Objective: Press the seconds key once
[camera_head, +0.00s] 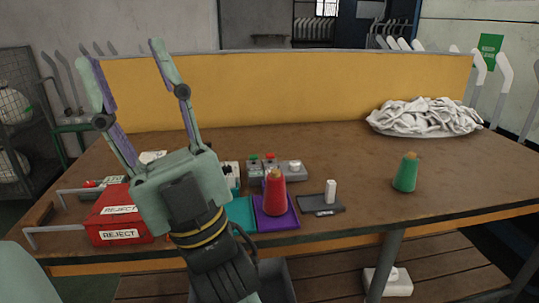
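My gripper (121,52) is raised in front of the table's left part, fingers pointing up and spread wide, with nothing between them. A small grey box (256,176) stands on the table behind the red thread cone (275,193). It has a green button (253,158) and a red button (270,156) on top, and a pale round knob or key (295,164) sits at its right end. No label is legible, so I cannot tell which one is the seconds key. The cone hides part of the box's front. My gripper is left of the box and apart from it.
A red REJECT box (119,212) stands at the left, partly behind my gripper. The red cone stands on a purple pad (290,218), beside a dark pad (322,204) with a white cylinder (330,190). A green cone (406,172) and white cloth pile (424,117) are right. The table's (350,150) middle back is clear.

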